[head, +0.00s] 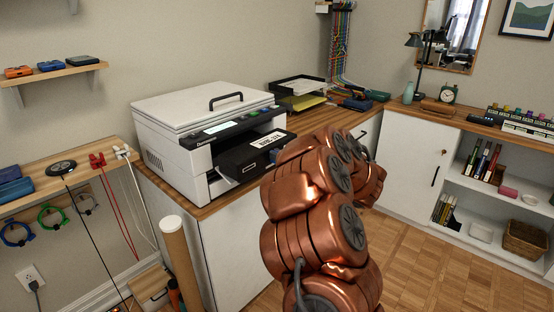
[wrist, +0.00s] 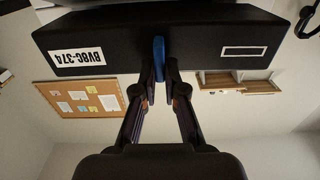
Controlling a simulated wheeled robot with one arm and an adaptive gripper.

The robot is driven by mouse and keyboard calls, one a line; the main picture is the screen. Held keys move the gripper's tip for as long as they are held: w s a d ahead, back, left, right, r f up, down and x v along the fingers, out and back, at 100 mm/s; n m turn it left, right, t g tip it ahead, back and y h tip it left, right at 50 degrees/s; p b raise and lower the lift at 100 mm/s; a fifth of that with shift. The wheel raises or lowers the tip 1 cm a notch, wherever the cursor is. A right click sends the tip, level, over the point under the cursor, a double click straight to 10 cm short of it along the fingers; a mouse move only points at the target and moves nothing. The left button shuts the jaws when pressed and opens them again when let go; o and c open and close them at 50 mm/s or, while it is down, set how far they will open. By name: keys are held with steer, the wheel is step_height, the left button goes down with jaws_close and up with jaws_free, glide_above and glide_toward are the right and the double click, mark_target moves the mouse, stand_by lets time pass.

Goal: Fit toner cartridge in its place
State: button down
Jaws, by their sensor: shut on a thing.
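The toner cartridge (head: 240,161) is a long black box with a white label (head: 265,143). In the head view it lies at the front opening of the white printer (head: 172,142), its front face sticking out below the control panel. How deep it sits inside cannot be told. In the wrist view the cartridge (wrist: 200,38) spans the top of the picture, with a label and a blue tab (wrist: 159,55) at its middle. My gripper (wrist: 159,80) is shut on this blue tab. In the head view my copper-coloured arm hides the gripper.
The printer stands on a wooden desk top (head: 205,207). Behind it is a black paper tray (head: 298,88). A cardboard tube (head: 180,250) stands in front of the desk at left. A white cabinet (head: 415,150) is at right, with open floor before it.

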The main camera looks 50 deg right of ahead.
mark_target(251, 142)
steer(key=shift+w+d+f+b, duration=0.15)
steer(key=shift+w+b, duration=0.8)
steer(key=shift+w, duration=0.85)
steer(key=shift+w+d+b, duration=0.1)
steer(key=shift+w+b, duration=0.9)
steer(key=shift+w, duration=0.75)
steer(key=shift+w+d+f+b, duration=0.15)
steer(key=shift+w+b, duration=0.8)
steer(key=shift+w, duration=0.85)
steer(key=shift+w+r+p, duration=0.2)
steer(key=shift+w+p, duration=0.5)
steer(key=shift+w, duration=0.45)
steer(key=shift+w, duration=0.15)
steer(key=c, duration=1.2)
jaws_free()
steer(key=shift+r, duration=0.1)
steer(key=s, duration=1.2)
